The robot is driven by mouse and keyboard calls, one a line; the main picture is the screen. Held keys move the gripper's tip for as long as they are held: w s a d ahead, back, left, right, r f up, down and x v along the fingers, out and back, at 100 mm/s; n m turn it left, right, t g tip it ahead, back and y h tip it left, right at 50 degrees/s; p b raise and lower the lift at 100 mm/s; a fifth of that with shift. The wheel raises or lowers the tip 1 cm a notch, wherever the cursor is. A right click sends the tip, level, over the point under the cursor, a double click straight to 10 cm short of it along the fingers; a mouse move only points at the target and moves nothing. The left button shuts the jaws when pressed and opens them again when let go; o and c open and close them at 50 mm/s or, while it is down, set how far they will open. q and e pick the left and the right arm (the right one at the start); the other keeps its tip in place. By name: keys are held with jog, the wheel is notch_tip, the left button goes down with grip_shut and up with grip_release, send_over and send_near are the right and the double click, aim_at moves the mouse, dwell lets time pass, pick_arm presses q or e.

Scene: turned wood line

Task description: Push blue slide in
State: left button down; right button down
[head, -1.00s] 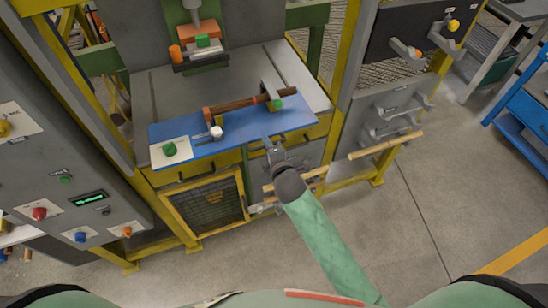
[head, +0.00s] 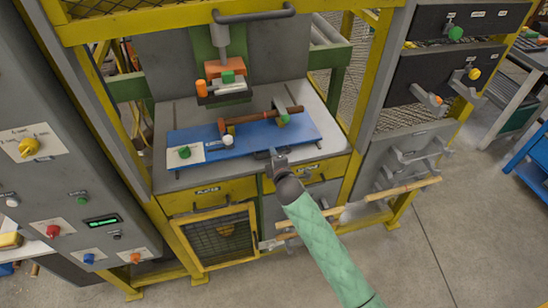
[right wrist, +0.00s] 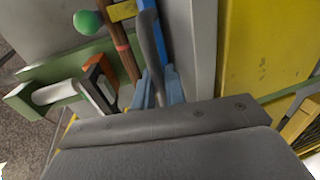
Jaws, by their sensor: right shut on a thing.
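The blue slide (head: 258,137) lies flat on the grey machine bed (head: 165,182), under the press. A dark wooden turned piece (head: 250,124) lies across the slide between its holders. My right gripper (head: 277,158) is at the middle of the slide's front edge, shut on its grey handle. In the right wrist view, my gripper's bluish fingers (right wrist: 160,92) are on either side of the grey handle bar (right wrist: 151,45), with the blue slide edge (right wrist: 163,42) beside it. My left gripper is out of view.
The press head (head: 223,72) hangs above the back of the slide. Yellow posts (head: 368,90) flank the bed. A control panel (head: 60,170) stands at left. Yellow drawers (head: 208,195) and a mesh door (head: 220,240) are below. Open floor lies at right.

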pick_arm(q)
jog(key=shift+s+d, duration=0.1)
